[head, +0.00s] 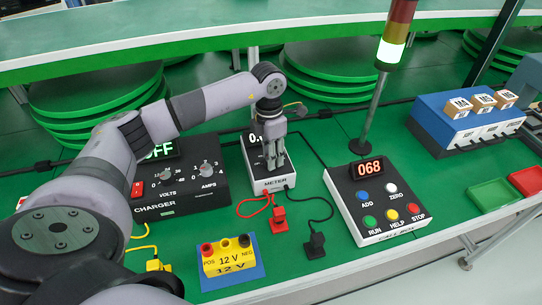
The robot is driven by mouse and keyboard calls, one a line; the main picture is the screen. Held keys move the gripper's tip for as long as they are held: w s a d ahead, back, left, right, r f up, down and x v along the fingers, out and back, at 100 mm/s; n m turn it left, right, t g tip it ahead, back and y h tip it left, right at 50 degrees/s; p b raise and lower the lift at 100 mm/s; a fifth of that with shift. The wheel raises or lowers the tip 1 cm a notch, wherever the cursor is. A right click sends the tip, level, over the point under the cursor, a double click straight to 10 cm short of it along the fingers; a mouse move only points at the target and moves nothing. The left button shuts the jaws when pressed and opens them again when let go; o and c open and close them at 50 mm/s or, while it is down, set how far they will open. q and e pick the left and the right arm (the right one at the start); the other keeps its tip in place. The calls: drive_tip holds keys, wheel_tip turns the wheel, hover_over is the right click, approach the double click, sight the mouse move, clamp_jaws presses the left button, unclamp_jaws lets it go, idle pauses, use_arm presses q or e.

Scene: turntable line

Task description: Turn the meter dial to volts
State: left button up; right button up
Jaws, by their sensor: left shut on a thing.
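The meter (275,184) is a white box with a dark face on the green bench, with its display partly hidden behind my arm. My left gripper (274,166) points down over the meter's face and is shut on its dial. The fingers hide the dial, so its setting cannot be read. A red lead with a red clip (279,217) and a black lead with a black clip (315,245) run from the meter's front and lie on the bench. My right gripper does not show.
The black charger (181,197), reading OFF, stands left of the meter. A yellow 12 V battery (227,257) is in front. The call box (383,205), showing 068, and a lamp pole (371,113) stand to the right. A blue rack with small boxes (445,124) is farther right.

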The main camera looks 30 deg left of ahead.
use_arm(q)
drive_tip(key=shift+r, duration=0.1)
idle(0.3)
drive_tip(key=o, duration=1.2)
drive_tip(key=shift+c, duration=0.2)
wheel_tip(320, 180, up, 12)
drive_tip(key=shift+w+a, duration=0.15)
drive_tip(key=shift+a, duration=0.2)
